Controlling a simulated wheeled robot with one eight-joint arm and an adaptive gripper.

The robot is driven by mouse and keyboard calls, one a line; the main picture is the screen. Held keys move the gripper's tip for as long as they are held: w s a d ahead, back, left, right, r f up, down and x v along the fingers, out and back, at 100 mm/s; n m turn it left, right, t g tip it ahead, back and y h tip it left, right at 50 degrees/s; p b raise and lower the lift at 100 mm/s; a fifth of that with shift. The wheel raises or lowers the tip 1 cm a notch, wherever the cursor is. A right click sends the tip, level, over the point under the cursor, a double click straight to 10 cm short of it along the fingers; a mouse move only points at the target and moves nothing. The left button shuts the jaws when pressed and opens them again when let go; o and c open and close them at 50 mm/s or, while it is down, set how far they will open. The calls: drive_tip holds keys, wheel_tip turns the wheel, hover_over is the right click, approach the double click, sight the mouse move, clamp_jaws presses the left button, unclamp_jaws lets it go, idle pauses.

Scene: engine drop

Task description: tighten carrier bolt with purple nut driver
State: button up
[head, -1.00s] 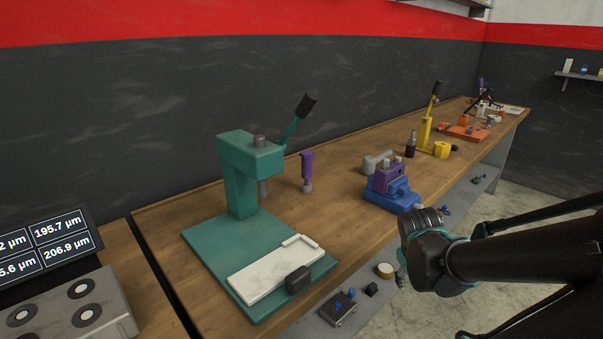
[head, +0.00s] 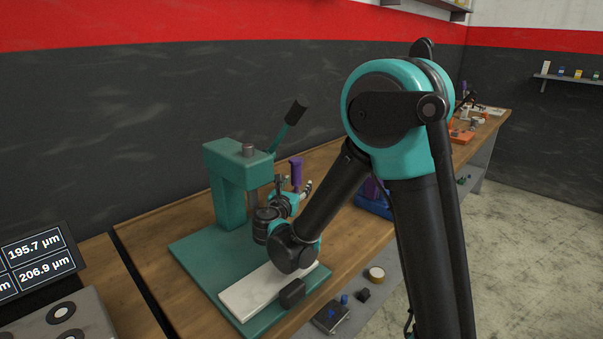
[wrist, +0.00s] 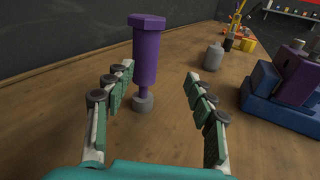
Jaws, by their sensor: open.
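The purple nut driver (wrist: 146,55) stands upright on the bench in the wrist view, its grey socket end down. In the head view the driver (head: 296,172) shows just beyond my gripper (head: 308,188). In the wrist view my gripper (wrist: 160,100) is open and empty, with its fingers either side of the driver, which stands near the left finger and looks a little beyond the tips. A purple carrier block (wrist: 297,78) sits in a blue fixture (wrist: 280,100) to the right. In the head view my arm hides most of them. I cannot make out the carrier bolt.
A teal press (head: 235,185) with a white plate (head: 250,293) on its base stands left of my gripper. A grey cylinder-shaped part (wrist: 213,57) stands behind the driver to the right. Bare wooden bench lies between the driver and the blue fixture.

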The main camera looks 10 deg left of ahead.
sight(295, 176)
drive_tip(key=shift+w+a+n+t+y, duration=0.1)
drive_tip(key=shift+a+n+t+y, duration=0.2)
drive_tip(key=shift+a, duration=0.35)
drive_tip(key=shift+w+a+n+t+y, duration=0.1)
drive_tip(key=shift+a+n+y, duration=0.1)
drive_tip(key=shift+a+n, duration=0.3)
drive_tip(key=shift+w+a, duration=0.2)
drive_tip(key=shift+w+d, duration=0.25)
drive_tip(key=shift+w, duration=0.9)
drive_tip(key=shift+w+d, duration=0.3)
drive_tip(key=shift+w, duration=0.85)
drive_tip(key=shift+w+d, duration=0.25)
drive_tip(key=shift+w, duration=0.9)
drive_tip(key=shift+c, duration=0.6)
clamp_jaws()
